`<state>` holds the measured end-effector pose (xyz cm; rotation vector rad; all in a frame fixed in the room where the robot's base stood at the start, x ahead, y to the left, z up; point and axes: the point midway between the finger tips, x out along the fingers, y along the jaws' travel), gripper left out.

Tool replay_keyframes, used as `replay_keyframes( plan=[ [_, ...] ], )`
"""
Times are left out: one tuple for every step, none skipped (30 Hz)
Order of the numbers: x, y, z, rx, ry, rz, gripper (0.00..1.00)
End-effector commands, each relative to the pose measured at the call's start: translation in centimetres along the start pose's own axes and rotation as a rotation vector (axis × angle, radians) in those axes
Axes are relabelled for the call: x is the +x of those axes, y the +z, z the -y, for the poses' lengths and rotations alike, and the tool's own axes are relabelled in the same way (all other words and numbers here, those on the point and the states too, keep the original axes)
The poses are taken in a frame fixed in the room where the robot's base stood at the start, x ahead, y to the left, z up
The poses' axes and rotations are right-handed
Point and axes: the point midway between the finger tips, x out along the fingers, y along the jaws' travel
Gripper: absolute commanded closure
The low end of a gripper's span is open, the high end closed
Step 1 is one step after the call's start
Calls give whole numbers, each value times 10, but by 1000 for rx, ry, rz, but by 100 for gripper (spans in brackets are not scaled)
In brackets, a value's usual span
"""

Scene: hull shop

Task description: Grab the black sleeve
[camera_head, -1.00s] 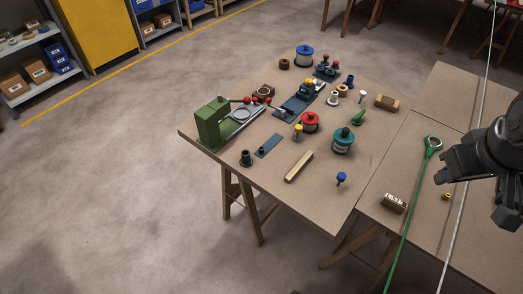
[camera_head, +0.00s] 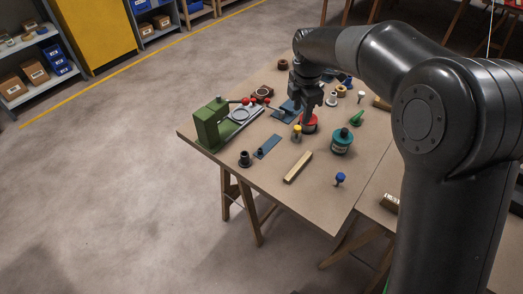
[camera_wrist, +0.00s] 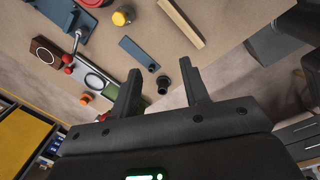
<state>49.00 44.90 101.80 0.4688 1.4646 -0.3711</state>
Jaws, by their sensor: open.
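The black sleeve (camera_head: 245,158) stands upright on the brown table near its front left edge, beside the blue-grey plate (camera_head: 268,146). In the wrist view the sleeve (camera_wrist: 163,84) shows between my two fingers, small and at a distance, with nothing touching it. My gripper (camera_head: 309,112) is open and empty. In the head view it hangs over the table near the red spool (camera_head: 310,126), to the right of and farther back than the sleeve. In the wrist view my gripper (camera_wrist: 160,68) has its fingers spread wide apart.
A green press (camera_head: 210,124) stands left of the sleeve. A yellow-topped knob (camera_head: 297,131), a wooden bar (camera_head: 298,167) and a teal-lidded tin (camera_head: 341,141) are to its right. The table in front of the sleeve is bare up to the edge.

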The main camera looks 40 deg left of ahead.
Motion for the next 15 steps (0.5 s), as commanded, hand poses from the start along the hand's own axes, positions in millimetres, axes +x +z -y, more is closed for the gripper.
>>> replay_keyframes(
  plan=[
    [18,-18,-15,-88,-15,-12,58],
    [26,-28,-22,-142,-22,-18,58],
    [37,-39,-31,-208,-30,-25,58],
    [46,-48,-37,-255,-36,-30,58],
    [53,-56,-43,-299,-41,-35,58],
    [62,-66,-49,-354,-46,-41,58],
    [68,-72,-53,-389,-50,-45,58],
    [74,-78,-56,-420,-53,-49,58],
    [80,-86,-60,-457,-56,-54,58],
    [84,-90,-62,-480,-58,-57,58],
    [87,-93,-64,-498,-59,-59,58],
    [90,-96,-66,-518,-61,-61,58],
    [93,-99,-66,-528,-63,-63,58],
    [95,-100,-67,-536,-64,-64,58],
    [100,-102,-67,-542,-65,-65,58]
  ],
)
